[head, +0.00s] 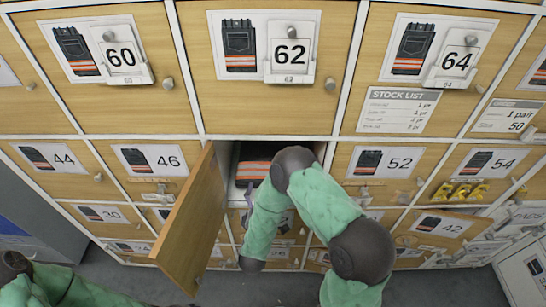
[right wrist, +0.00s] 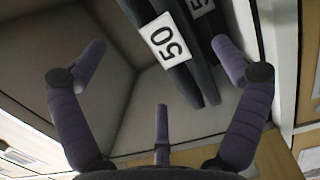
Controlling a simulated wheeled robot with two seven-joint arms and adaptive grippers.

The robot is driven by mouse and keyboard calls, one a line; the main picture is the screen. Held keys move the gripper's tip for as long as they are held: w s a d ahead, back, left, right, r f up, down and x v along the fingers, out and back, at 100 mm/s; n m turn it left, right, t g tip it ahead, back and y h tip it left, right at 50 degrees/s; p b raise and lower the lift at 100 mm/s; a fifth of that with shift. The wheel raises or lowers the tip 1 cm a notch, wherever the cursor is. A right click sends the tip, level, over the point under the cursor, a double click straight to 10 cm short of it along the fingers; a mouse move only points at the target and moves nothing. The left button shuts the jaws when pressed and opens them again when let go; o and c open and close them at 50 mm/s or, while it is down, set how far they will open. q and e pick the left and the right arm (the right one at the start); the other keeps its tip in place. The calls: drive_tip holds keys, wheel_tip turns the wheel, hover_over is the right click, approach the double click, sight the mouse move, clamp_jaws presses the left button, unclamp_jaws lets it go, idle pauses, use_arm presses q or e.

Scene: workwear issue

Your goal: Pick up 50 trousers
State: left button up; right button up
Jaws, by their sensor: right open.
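Dark folded trousers with orange and pale stripes (head: 252,170) lie in the open compartment between doors 46 and 52 in the head view. In the right wrist view, a dark garment with a white 50 tag (right wrist: 166,42) shows at the top, with part of a second tag beside it. My right gripper (right wrist: 160,60) is open, its fingers spread on either side below the tagged garment, with nothing between them.
The open wooden door (head: 193,222) stands out left of the compartment, close to my right arm. Closed numbered doors surround it, including door 62 (head: 268,105) above and door 52 (head: 385,163) to the right. Grey floor shows below left.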

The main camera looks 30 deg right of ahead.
drive_tip(key=x, duration=0.3)
drive_tip(key=shift+w+d+b, duration=0.25)
drive_tip(key=shift+w+b, duration=0.1)
drive_tip(key=shift+b, duration=0.05)
drive_tip(key=b+x, duration=0.1)
drive_tip(key=x, duration=0.1)
drive_tip(key=b+x, duration=0.1)
drive_tip(key=x, duration=0.1)
drive_tip(key=shift+w+d+f, duration=0.2)
drive_tip(key=shift+w, duration=0.1)
drive_tip(key=shift+w+d, duration=0.15)
drive_tip(key=shift+w, duration=0.05)
drive_tip(key=shift+r, duration=0.1)
drive_tip(key=shift+c, duration=0.2)
drive_tip(key=c, duration=1.5)
drive_tip(key=shift+c, duration=0.7)
drive_tip(key=shift+r, duration=0.1)
